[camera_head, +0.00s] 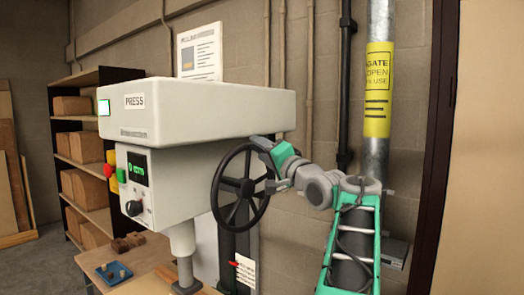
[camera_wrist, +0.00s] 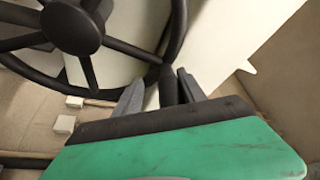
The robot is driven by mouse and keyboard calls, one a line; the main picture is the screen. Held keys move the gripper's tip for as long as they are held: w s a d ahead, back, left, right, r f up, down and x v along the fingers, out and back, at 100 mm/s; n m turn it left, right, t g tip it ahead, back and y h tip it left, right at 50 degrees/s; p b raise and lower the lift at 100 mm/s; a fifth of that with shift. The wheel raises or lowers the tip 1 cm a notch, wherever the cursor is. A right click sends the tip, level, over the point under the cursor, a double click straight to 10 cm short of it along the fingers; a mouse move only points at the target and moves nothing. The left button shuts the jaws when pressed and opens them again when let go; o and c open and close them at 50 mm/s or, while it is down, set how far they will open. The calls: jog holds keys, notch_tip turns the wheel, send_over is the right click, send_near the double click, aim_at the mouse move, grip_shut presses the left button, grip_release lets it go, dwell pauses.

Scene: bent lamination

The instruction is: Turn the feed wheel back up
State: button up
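The feed wheel (camera_head: 246,187) is a black spoked handwheel on the right side of the white press (camera_head: 190,112). In the wrist view its hub (camera_wrist: 72,27), spokes and part of the rim fill the upper left. My gripper (camera_head: 274,186) is at the right side of the rim. In the wrist view my gripper (camera_wrist: 160,83) has its two grey fingers apart. A dark part of the wheel's rim lies between them, close to the right finger, with a pale gap by the left finger. Firm contact cannot be made out.
The press quill (camera_head: 183,243) stands over a wooden bench (camera_head: 140,262) with a blue tray (camera_head: 113,273). A control panel (camera_head: 137,178) is on the front. Pipes and a yellow sign (camera_head: 378,90) are behind my arm.

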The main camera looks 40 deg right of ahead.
jog(key=b+v, duration=0.3)
jog(key=v, duration=0.4)
jog(key=shift+s+f, duration=0.15)
jog(key=shift+s, duration=0.15)
jog(key=shift+a, duration=0.15)
jog(key=r+b+v, duration=0.1)
jog(key=v, duration=0.7)
jog(key=shift+s+a+r, duration=0.35)
jog(key=shift+s+r, duration=0.2)
jog(key=shift+r, duration=0.15)
